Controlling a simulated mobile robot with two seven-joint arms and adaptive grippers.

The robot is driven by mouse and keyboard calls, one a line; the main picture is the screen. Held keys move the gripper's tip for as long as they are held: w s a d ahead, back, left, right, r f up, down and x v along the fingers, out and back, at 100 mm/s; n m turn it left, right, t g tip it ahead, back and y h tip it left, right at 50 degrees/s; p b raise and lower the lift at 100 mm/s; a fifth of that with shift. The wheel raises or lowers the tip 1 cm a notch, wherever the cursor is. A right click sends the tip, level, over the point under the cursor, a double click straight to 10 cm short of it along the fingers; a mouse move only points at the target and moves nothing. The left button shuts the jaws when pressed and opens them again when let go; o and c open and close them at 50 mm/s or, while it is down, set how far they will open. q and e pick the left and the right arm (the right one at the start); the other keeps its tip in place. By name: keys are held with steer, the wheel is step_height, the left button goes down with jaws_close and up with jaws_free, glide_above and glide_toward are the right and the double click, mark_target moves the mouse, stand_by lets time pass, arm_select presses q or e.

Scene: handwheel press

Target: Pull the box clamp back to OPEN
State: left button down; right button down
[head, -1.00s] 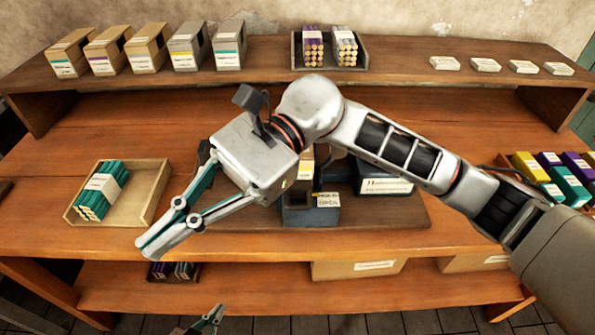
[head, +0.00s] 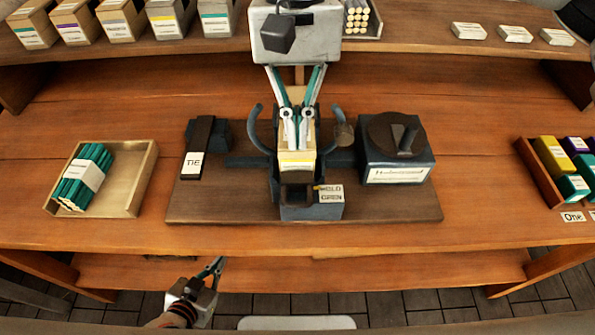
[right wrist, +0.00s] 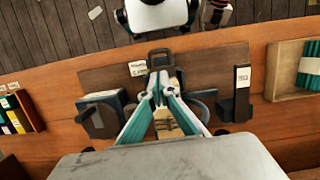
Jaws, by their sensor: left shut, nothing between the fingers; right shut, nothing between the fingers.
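The box clamp (head: 311,208) is a dark blue-grey piece at the front of the press, beside a small HOLD/OPEN label (head: 331,193). In the right wrist view the clamp (right wrist: 160,57) shows as a dark loop. A tan carton with a yellow stripe (head: 297,160) sits behind it. My right gripper (head: 298,146) comes from behind, shut and empty, its fingers over the carton. In the right wrist view its tips (right wrist: 160,88) point toward the clamp; contact cannot be told. My left gripper (head: 219,261) is shut, low in front of the bench.
Curved dark arms (head: 257,130) flank the carton. A TIE block (head: 197,148) stands left, a box with a round crank (head: 395,150) right. A tray of teal sticks (head: 129,200) lies further left, coloured boxes (head: 553,156) far right.

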mark_target(298, 206)
steer(key=shift+s, duration=0.1)
steer(key=x, duration=1)
steer(key=shift+s, duration=0.1)
steer(key=shift+s, duration=1.15)
steer(key=v, duration=1.2)
